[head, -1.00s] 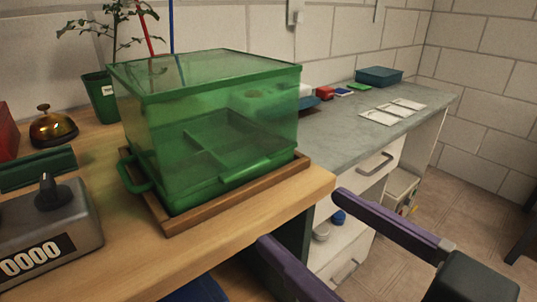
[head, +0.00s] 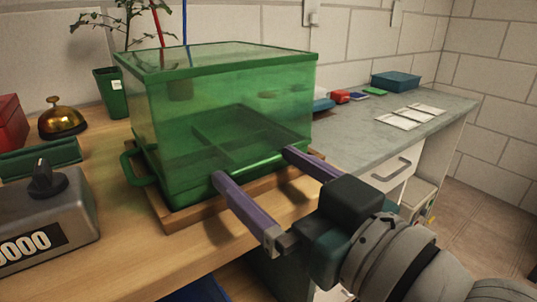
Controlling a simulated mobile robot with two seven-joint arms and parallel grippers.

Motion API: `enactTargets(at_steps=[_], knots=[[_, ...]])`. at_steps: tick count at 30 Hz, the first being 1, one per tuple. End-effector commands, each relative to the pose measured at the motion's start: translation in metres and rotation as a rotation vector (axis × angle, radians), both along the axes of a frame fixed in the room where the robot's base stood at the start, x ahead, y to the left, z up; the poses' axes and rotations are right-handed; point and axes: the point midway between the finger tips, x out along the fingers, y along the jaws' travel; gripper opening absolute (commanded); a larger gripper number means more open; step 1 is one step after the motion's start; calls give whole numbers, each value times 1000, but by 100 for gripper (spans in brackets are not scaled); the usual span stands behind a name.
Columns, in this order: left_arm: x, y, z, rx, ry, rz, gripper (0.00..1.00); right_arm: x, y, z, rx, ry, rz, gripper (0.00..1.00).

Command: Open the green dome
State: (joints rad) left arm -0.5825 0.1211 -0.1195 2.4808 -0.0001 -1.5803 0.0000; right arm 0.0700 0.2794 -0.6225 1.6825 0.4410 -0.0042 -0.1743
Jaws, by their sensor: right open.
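The green dome (head: 225,95) is a see-through green box-shaped cover, standing closed on a wooden base (head: 166,219) near the table's front edge. A divided tray shows dimly through its walls. A green handle (head: 137,164) sticks out at its left side. My right gripper (head: 252,163) comes in from the lower right, its purple fingers spread wide, with the tips at the dome's lower front wall. The front handle lies low between the fingers and is hard to make out; I cannot tell whether the tips touch the dome. My left gripper is not in view.
A grey counter device (head: 45,225), a green block (head: 40,157), a brass bell (head: 62,121) and a potted plant (head: 110,90) stand left of the dome. A blue tray (head: 396,79) and white cards (head: 411,117) lie on the grey counter at right. The wall is close behind.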

Motion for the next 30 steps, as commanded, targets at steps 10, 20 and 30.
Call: enactTargets(at_steps=[10,20,30], knots=[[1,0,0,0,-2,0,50,0,0,0,0,0,0,76],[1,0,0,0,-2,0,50,0,0,0,0,0,0,39],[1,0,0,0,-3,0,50,0,0,0,0,0,-1,1]])
